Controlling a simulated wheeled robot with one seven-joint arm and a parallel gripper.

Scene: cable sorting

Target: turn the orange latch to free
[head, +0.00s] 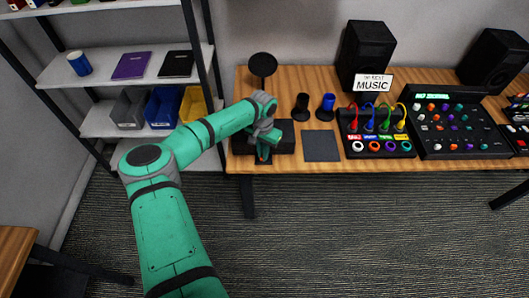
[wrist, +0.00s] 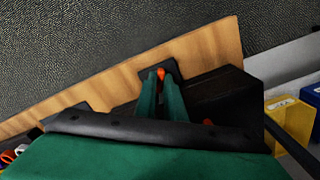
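The orange latch (wrist: 161,73) shows as a small orange piece on a dark plate at the table's edge in the wrist view. My gripper (wrist: 161,80) points down at it, with its two green fingers on either side of the orange piece. A narrow gap shows between the fingers, and I cannot tell whether they touch the latch. The fingers hide much of the latch.
A black box (wrist: 222,98) stands right beside the fingers. On the table (head: 440,172) are a dark square pad (head: 321,146), black and blue cylinders, a cable panel (head: 378,147) and a mixer (head: 462,130). Shelves with bins (head: 163,107) stand at the left.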

